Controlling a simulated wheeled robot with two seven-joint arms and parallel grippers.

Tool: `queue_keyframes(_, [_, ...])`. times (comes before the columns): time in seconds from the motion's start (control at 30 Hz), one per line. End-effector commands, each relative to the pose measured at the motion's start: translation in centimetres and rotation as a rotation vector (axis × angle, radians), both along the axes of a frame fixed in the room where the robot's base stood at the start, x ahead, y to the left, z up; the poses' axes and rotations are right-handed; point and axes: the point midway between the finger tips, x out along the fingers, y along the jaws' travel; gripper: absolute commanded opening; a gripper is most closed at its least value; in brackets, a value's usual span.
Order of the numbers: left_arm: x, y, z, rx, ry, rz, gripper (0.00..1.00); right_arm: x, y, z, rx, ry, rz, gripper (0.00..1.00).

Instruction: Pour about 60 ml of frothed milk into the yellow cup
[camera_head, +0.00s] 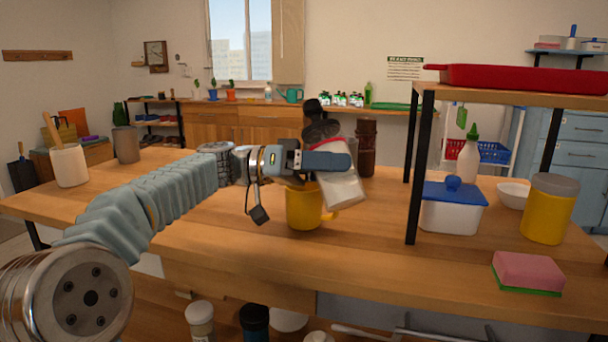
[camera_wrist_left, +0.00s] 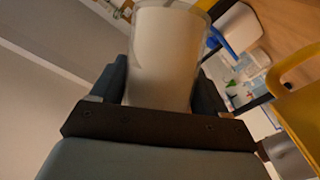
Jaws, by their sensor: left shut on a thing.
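The yellow cup (camera_head: 303,208) stands upright on the wooden table, its handle on the right. It also shows at the right of the left wrist view (camera_wrist_left: 303,90). My left gripper (camera_head: 326,161) is above the cup's right side, shut on a clear container of white milk (camera_head: 342,189). The white milk fills the middle of the left wrist view (camera_wrist_left: 165,60). A dark rounded top shows above the gripper. I see no stream of milk. My right gripper is not in view.
A brown cylinder (camera_head: 366,148) stands just behind the container. A black-legged shelf (camera_head: 412,165) rises to the right, near a white box with a blue lid (camera_head: 452,210). A pink sponge (camera_head: 527,270) lies front right. The table's front middle is clear.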

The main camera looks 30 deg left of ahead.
Motion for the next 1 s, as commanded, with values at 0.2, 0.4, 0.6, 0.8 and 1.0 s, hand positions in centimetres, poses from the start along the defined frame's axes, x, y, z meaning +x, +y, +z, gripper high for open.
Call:
queue_keyframes(0.2, [0.1,0.1,1.0,-0.092,0.057,0.001,0.33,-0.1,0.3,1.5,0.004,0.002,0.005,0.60])
queue_keyframes(0.4, [0.1,0.1,0.6,-0.143,0.087,0.000,0.33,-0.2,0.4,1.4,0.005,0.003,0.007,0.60])
queue_keyframes(0.6, [0.0,0.1,0.5,-0.151,0.093,-0.001,0.33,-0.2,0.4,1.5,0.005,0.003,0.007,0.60])
queue_keyframes(0.8, [0.0,0.1,0.5,-0.162,0.099,-0.001,0.33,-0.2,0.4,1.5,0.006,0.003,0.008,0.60])
queue_keyframes(1.0, [0.0,0.0,0.5,-0.172,0.105,0.000,0.33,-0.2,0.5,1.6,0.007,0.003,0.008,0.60])
